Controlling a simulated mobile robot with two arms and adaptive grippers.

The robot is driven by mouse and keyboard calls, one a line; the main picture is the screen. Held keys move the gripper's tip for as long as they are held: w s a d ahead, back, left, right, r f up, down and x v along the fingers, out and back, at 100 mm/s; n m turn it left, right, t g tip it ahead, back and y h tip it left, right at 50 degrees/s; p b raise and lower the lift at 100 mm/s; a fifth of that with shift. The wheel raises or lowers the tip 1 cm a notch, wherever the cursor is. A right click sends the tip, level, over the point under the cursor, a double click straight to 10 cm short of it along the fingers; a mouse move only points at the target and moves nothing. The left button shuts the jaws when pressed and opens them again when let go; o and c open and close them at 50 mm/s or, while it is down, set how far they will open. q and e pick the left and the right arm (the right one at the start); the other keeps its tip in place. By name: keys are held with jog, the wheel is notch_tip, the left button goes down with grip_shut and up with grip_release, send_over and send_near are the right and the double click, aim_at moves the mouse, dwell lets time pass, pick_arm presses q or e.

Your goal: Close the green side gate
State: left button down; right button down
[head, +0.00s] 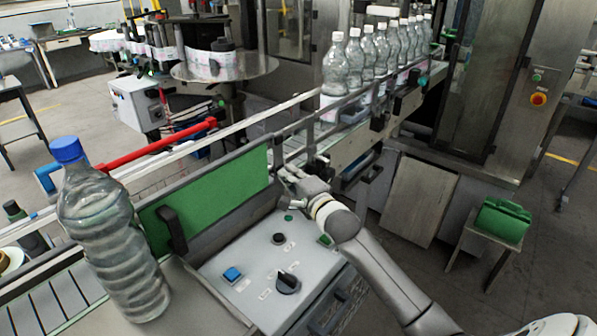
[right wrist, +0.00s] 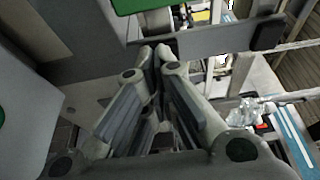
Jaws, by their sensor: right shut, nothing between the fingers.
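The green side gate (head: 222,203) is a flat green panel in a grey frame with a dark handle, standing along the near side of the conveyor, behind the control box. I cannot tell whether it is fully closed. A strip of green, likely the gate, shows at the top of the right wrist view (right wrist: 137,4). My right gripper (head: 287,172) is at the gate's right end, above the control box. Its fingers (right wrist: 155,50) are together and empty, with the tips close to a grey bar (right wrist: 225,40); contact is unclear. My left gripper is not in view.
A control box (head: 255,268) with a blue button and dark knob stands before the gate. A large blue-capped bottle (head: 112,240) stands at the left. Several clear bottles (head: 370,55) line the conveyor. A red bar (head: 155,146) lies behind the gate. A green object (head: 500,220) sits on a stand at right.

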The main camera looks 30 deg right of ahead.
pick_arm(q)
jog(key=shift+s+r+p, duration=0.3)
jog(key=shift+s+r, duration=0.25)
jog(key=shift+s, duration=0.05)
pick_arm(e)
jog(key=shift+s+a, duration=0.25)
jog(key=shift+a, duration=0.3)
jog(key=shift+s+a, duration=0.2)
jog(key=shift+a, duration=0.35)
jog(key=shift+a, duration=0.1)
